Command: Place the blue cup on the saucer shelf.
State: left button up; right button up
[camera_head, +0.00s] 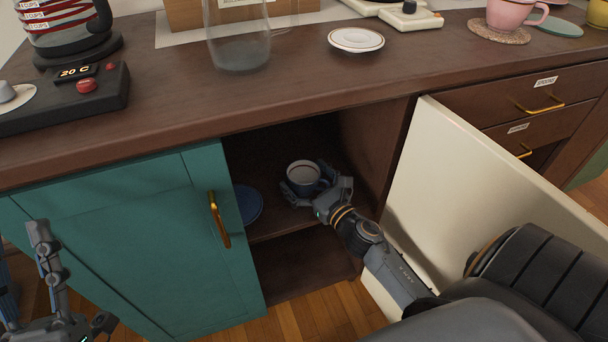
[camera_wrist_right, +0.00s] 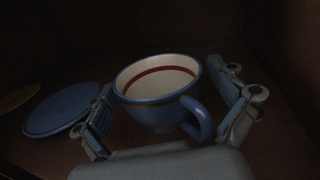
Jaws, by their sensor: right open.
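The blue cup (camera_head: 303,177) stands upright on the shelf (camera_head: 270,228) inside the open cabinet. It is cream inside with a red band, and its handle faces my right gripper in the right wrist view (camera_wrist_right: 165,100). My right gripper (camera_head: 318,186) reaches into the cabinet, its open fingers on either side of the cup; it also shows in the wrist view (camera_wrist_right: 168,118). A blue saucer (camera_head: 248,203) lies on the same shelf left of the cup, partly hidden by the teal door. My left gripper (camera_head: 50,285) is at the lower left, outside the cabinet, with fingers apart and empty.
The cream door (camera_head: 440,190) stands open right of my arm. The teal door (camera_head: 130,240) with a gold handle covers the left side. On the counter are a glass jar (camera_head: 238,45), a white saucer (camera_head: 356,40) and a pink cup (camera_head: 510,14). The lower cabinet level looks empty.

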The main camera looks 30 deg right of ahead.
pick_arm(q)
jog(key=shift+w+f+y, duration=0.1)
jog(key=shift+f+y, duration=0.1)
jog(key=shift+y, duration=0.1)
pick_arm(e)
jog(key=shift+s+a+f, duration=0.15)
jog(key=shift+s+f, duration=0.05)
jog(key=shift+f, duration=0.6)
jog(key=shift+r+p, duration=0.5)
jog(key=shift+p, duration=0.3)
pick_arm(q)
jog(key=shift+w+d+f+g+y, duration=0.15)
jog(key=shift+w+f+g+y, duration=0.15)
jog(key=shift+w+f+g, duration=1.1)
pick_arm(e)
jog(key=s, duration=1.1)
jog(key=shift+s+d+r, duration=0.25)
jog(key=shift+d+r, duration=0.05)
jog(key=shift+d, duration=0.1)
pick_arm(q)
jog(key=shift+s+f, duration=0.1)
jog(key=shift+f, duration=0.05)
